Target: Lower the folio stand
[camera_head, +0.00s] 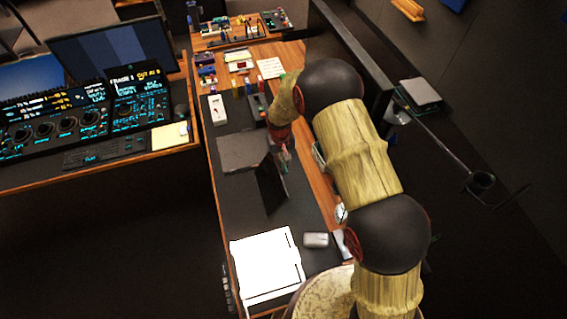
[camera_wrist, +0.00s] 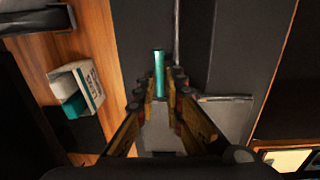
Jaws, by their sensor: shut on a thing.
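The folio stand seems to be the dark panel (camera_head: 271,184) standing tilted up on the desk, beside a flat grey plate (camera_head: 243,152). My gripper (camera_head: 284,153) is at the panel's upper right edge, partly hidden by my own arm in the head view. In the wrist view my gripper (camera_wrist: 162,88) has its two fingers closed around an upright teal bar (camera_wrist: 158,65). Dark flat surfaces lie behind and right of the bar. I cannot tell whether the bar is joined to the stand.
A white box (camera_head: 266,262) and a small pale object (camera_head: 316,240) lie on the near desk. A white device (camera_head: 217,109) lies farther back. A white and teal block (camera_wrist: 78,90) is left of my fingers. A dark partition (camera_head: 350,50) borders the desk's right side.

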